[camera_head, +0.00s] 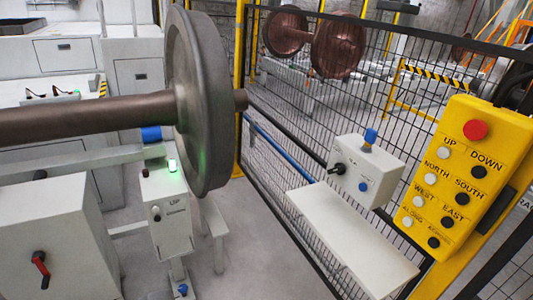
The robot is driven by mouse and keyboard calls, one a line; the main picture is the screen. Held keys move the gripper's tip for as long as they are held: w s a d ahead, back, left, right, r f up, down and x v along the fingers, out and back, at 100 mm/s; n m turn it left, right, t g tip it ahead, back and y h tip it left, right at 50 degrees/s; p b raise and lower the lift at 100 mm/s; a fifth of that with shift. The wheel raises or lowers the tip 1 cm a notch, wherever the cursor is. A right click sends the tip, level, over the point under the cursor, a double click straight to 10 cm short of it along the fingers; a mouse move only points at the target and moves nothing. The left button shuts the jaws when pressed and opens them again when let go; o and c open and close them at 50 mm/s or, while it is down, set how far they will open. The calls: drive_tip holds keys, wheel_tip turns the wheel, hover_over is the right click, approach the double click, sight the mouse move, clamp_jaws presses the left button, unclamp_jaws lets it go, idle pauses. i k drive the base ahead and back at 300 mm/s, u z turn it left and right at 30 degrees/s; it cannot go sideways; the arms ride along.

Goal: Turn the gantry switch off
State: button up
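A yellow control pendant (455,180) stands at the right, tilted. It has a red round button (475,130) on top and rows of white and black buttons labelled UP, DOWN, NORTH, SOUTH, WEST and EAST. A white control box (365,170) on the mesh fence has a black knob (339,169), a blue button and a blue top piece. A grey cabinet (55,235) at lower left carries a red-handled rotary switch (40,265). No label in view says which control is the gantry switch. My gripper is not in view.
A large wheelset (200,100) with a long axle crosses the left. A small box with a green light (170,200) stands below it. A white shelf (345,240) sits under the control box. A black mesh fence (280,140) runs behind. Grey floor (260,255) is clear at lower centre.

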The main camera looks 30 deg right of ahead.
sight(339, 168)
drive_tip(key=u, duration=0.15)
drive_tip(key=i, duration=1.25)
drive_tip(key=z, duration=0.7)
drive_tip(key=i, duration=0.65)
drive_tip(key=z, duration=0.45)
drive_tip(key=k, duration=0.95)
drive_tip(key=z, duration=0.15)
drive_tip(key=i, duration=0.95)
drive_tip(key=u, duration=0.05)
